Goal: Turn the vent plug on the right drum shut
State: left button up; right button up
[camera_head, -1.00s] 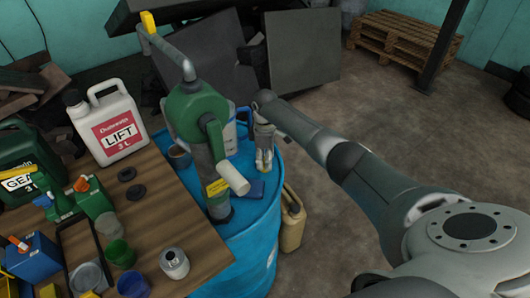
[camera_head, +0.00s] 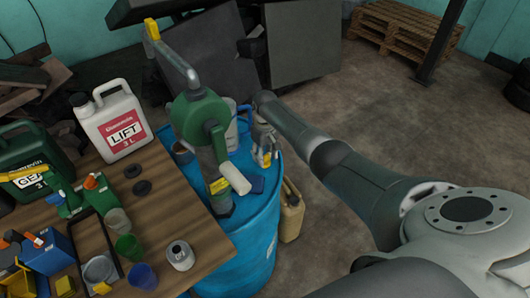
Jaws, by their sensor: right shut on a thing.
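The blue drum (camera_head: 262,228) stands upright just right of the wooden workbench. My right gripper (camera_head: 265,159) points down at the far right of the drum's top, with its arm coming in from the right. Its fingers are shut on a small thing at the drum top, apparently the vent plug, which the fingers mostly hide. A little yellow shows at the fingertips. How far the plug is turned cannot be seen. A green hand pump (camera_head: 200,118) with a pale handle rises from the same drum. My left gripper is not in view.
A tan jerrycan (camera_head: 291,212) stands on the floor right of the drum. The workbench (camera_head: 158,215) carries cans, cups and bottles. A pallet (camera_head: 400,30) lies at the back; the floor at right is mostly clear.

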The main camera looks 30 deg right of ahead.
aim_at(265, 156)
jog(key=shift+m, duration=0.3)
jog(key=o, duration=1)
jog(key=shift+r, duration=0.1)
notch_tip(265, 156, up, 12)
jog(key=shift+f, duration=0.1)
dwell(0.6)
